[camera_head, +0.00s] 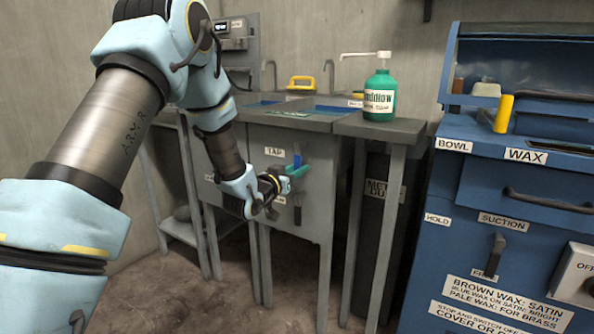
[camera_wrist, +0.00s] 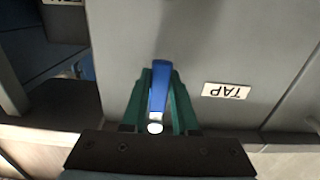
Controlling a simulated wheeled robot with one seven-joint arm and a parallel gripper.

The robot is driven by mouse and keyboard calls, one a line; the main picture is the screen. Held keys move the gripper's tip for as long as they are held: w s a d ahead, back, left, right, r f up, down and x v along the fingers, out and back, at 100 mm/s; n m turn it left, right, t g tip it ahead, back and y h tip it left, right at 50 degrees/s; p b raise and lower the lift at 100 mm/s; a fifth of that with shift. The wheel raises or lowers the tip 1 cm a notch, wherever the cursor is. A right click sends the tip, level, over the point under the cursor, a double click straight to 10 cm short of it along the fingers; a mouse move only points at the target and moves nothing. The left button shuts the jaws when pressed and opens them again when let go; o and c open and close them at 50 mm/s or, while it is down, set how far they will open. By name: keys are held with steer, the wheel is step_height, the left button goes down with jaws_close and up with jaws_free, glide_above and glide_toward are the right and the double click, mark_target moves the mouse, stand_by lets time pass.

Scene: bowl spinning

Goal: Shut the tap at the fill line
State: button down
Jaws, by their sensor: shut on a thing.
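The tap handle is a blue lever on the grey front panel of the sink unit, next to a label reading TAP (camera_head: 274,152). In the wrist view the blue tap lever (camera_wrist: 159,90) runs lengthwise between the green fingers of my gripper (camera_wrist: 157,112), with a pale round end towards the palm. My gripper (camera_head: 294,174) is shut on the lever, also seen in the head view, where the blue lever (camera_head: 297,160) shows just above the fingers. The sink basin (camera_head: 333,110) is seen at a low angle; its water level and any fill line cannot be made out.
A green pump bottle (camera_head: 380,97) stands on the side table (camera_head: 385,127) right of the sink. A blue machine (camera_head: 470,190) with labels and levers fills the right. A yellow-handled object (camera_head: 301,84) sits behind the sink. The floor in front is clear.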

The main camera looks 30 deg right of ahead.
steer(key=shift+s, duration=0.1)
steer(key=c, duration=0.7)
jaws_free()
steer(key=v, duration=1)
steer(key=shift+s+a, duration=0.15)
steer(key=shift+a, duration=0.2)
